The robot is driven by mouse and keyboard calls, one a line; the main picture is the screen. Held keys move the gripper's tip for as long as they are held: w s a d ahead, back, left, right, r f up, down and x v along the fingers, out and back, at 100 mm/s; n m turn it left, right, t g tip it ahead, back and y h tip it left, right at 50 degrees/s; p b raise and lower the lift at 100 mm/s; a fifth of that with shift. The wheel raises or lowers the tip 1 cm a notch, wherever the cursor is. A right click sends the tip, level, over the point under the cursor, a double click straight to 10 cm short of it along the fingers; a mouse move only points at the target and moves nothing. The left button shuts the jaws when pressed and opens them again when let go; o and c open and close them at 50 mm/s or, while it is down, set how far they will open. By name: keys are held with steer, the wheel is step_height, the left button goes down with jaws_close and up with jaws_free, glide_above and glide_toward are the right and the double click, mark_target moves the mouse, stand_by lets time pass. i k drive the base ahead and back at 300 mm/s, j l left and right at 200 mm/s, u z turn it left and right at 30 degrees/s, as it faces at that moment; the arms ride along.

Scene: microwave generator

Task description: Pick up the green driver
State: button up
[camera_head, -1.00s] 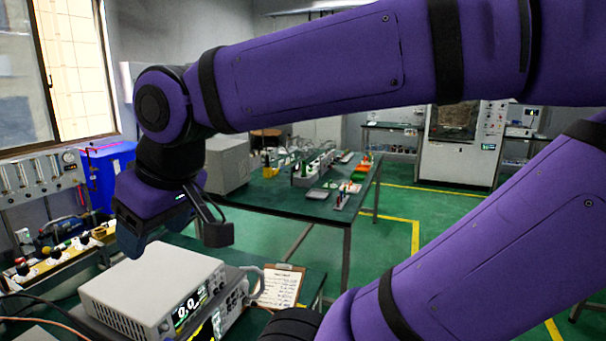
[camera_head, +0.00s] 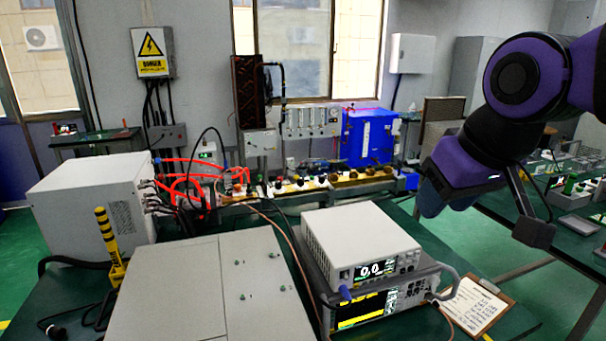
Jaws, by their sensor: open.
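I cannot make out a green driver for sure in the current view. Small green items (camera_head: 569,185) stand on the far table at the right edge, too small to identify. My gripper (camera_head: 446,206) hangs at the right, pointing down, with my purple arm entering from the right edge. It is open, and no object shows between its fingers. It appears above the benches, apart from the things on them.
A grey power supply (camera_head: 361,245) sits on another instrument (camera_head: 365,308) on the near bench. A clipboard (camera_head: 474,306) lies to their right. A large white box (camera_head: 92,210), a yellow-black post (camera_head: 108,245) and a grey panel box (camera_head: 205,290) fill the left.

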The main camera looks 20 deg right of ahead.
mark_target(572, 178)
steer(key=k+l, duration=0.1)
steer(key=l, duration=1.15)
steer(key=k+l, duration=0.15)
steer(key=l, duration=0.5)
steer(key=k+l, duration=0.1)
steer(key=l, duration=1.45)
steer(key=i+l, duration=0.1)
steer(key=l, duration=1.65)
steer(key=i+l, duration=0.1)
steer(key=l, duration=0.2)
steer(key=i+l, duration=0.1)
steer(key=l, duration=0.2)
steer(key=i+l, duration=0.15)
steer(key=l, duration=0.15)
steer(key=l+z, duration=0.05)
